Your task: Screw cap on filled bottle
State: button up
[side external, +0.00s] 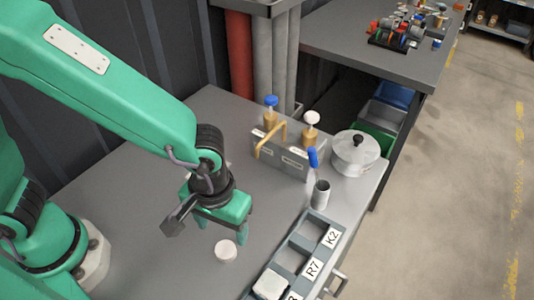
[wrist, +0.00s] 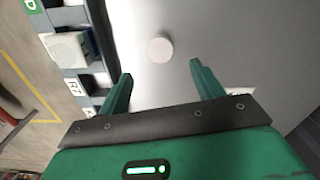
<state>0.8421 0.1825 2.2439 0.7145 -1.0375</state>
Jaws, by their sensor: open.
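A short white round piece (side external: 226,250), which looks like a cap, sits on the grey bench in front of my gripper. It shows as a white disc in the wrist view (wrist: 160,48), beyond the fingertips. My green gripper (side external: 224,228) points down near it, open, with nothing between the fingers (wrist: 163,78). Two amber bottles stand at a grey rack with a yellow handle: one has a blue top (side external: 271,110), the other a white top (side external: 311,125). I cannot tell which is the filled bottle or whether either is unscrewed.
A labelled compartment tray (side external: 295,262) lies along the front edge, with a white block (side external: 270,285) in it, also in the wrist view (wrist: 68,48). A metal cup (side external: 320,194) with a blue-handled tool and a lidded pot (side external: 355,155) stand right. The bench's left middle is clear.

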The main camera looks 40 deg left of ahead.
aim_at(226, 248)
jog(key=shift+f, duration=3.65)
jog(key=c, duration=1)
jog(key=shift+o, duration=1)
jog(key=shift+c, duration=1.1)
jog(key=shift+r, duration=2.55)
jog(key=shift+d, duration=0.1)
jog(key=d+r, duration=0.2)
jog(key=d, duration=0.2)
jog(key=s+d+r, duration=0.1)
jog(key=d+r, duration=0.2)
jog(key=d, duration=0.1)
jog(key=s+d+r, duration=0.1)
jog(key=d+r, duration=0.2)
jog(key=d, duration=0.1)
jog(key=shift+d+r, duration=0.15)
jog(key=shift+r, duration=0.05)
